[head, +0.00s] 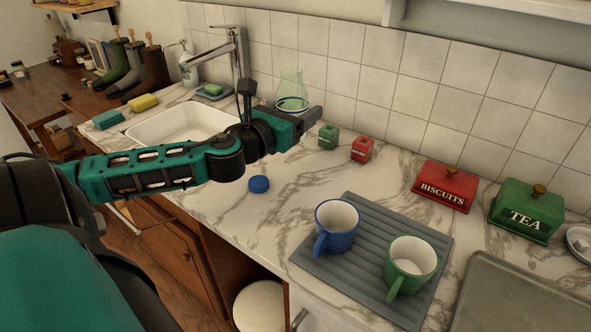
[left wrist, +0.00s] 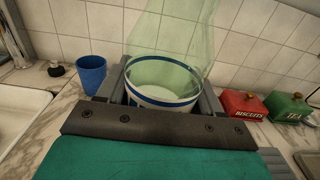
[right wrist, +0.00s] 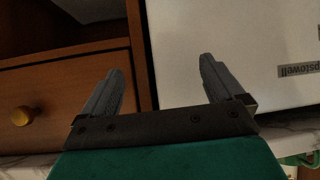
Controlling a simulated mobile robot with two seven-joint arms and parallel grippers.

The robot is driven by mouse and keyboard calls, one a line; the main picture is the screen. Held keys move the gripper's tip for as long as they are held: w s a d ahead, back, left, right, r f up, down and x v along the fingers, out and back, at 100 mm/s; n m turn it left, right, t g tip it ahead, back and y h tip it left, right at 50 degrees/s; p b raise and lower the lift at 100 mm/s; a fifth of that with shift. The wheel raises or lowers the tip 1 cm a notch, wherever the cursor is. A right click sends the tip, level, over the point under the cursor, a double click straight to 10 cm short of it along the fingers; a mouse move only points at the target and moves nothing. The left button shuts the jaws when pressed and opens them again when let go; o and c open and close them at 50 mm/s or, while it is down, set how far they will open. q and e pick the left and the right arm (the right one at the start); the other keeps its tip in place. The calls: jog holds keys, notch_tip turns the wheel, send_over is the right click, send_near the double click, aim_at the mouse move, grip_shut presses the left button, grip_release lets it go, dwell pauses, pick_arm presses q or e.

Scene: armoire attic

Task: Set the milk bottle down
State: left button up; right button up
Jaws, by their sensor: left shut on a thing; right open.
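The milk bottle is a clear greenish glass bottle (head: 291,88) with a blue-and-white band, near the tiled wall in the head view. In the left wrist view the bottle (left wrist: 165,84) stands between the two fingers. My left gripper (head: 308,118) is shut on it around the banded part. The bottle looks roughly upright. Its base is hidden behind my gripper, so I cannot tell whether it touches the counter. My right gripper (right wrist: 160,72) is open and empty, in front of a wooden drawer and a white panel.
On the marble counter are a blue cap (head: 259,184), green (head: 328,137) and red (head: 362,149) small canisters, and a grey mat (head: 372,262) with blue and green mugs. A blue cup (left wrist: 90,73) is left of the bottle. The sink (head: 180,128) is left; bare marble lies in front.

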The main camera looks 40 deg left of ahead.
pick_arm(q)
notch_tip(320, 180, down, 8)
jog(key=b, duration=0.2)
jog(key=shift+f+b, duration=0.25)
jog(key=shift+b, duration=0.05)
jog(key=shift+f, duration=0.2)
notch_tip(320, 180, down, 4)
jog(key=shift+r+b, duration=0.2)
jog(key=shift+b, duration=0.7)
jog(key=shift+f, duration=0.25)
pick_arm(e)
jog(key=f, duration=0.1)
jog(key=a+f, duration=0.1)
jog(key=w+f, duration=0.1)
jog(key=shift+a+y, duration=0.2)
jog(key=shift+y, duration=0.2)
